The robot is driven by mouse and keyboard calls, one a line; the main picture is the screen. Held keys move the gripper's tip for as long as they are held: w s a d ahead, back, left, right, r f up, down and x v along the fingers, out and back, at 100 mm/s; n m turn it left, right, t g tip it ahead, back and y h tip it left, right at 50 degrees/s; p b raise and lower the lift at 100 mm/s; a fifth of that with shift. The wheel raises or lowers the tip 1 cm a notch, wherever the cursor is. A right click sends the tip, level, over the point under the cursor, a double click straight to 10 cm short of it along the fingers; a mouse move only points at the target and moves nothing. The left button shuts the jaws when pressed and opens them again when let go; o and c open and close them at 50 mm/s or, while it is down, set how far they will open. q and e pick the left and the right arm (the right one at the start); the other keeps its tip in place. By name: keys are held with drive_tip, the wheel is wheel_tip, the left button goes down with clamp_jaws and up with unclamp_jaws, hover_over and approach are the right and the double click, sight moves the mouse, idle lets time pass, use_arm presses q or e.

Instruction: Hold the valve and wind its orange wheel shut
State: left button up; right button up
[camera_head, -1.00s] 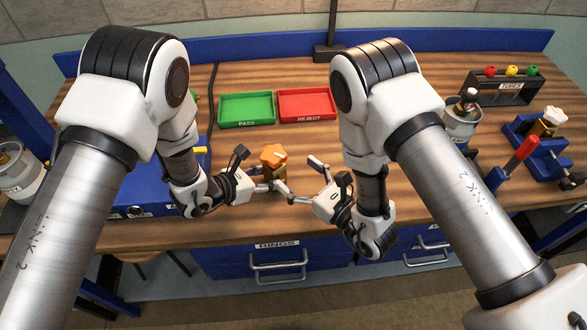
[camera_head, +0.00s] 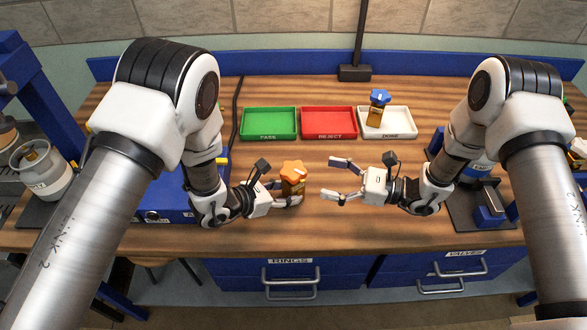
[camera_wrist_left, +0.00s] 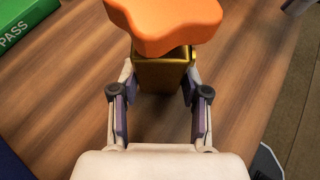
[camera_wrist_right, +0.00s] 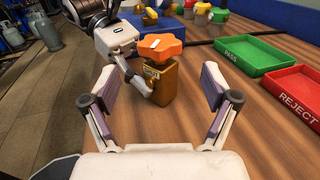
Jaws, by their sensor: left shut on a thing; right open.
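The valve has a brass-coloured block body (camera_head: 291,188) and an orange lobed wheel (camera_head: 294,171) on top. It stands upright on the wooden bench. My left gripper (camera_head: 282,193) is shut on the body from the left, below the wheel. The left wrist view shows the body (camera_wrist_left: 163,74) between both fingers and part of the wheel (camera_wrist_left: 165,22). My right gripper (camera_head: 328,178) is open and empty, right of the valve and apart from it. In the right wrist view the wheel (camera_wrist_right: 160,47) and body (camera_wrist_right: 156,84) lie ahead between the open fingers.
A green PASS tray (camera_head: 269,136), a red REJECT tray (camera_head: 329,136) and a white DONE tray (camera_head: 400,134) stand behind. A valve with a blue wheel (camera_head: 379,96) stands at the DONE tray. A blue box (camera_head: 160,205) is at left. Bare bench surrounds the valve.

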sight(293, 169)
drive_tip(key=x, duration=0.9)
drive_tip(key=shift+a, duration=0.1)
drive_tip(key=c, duration=1.2)
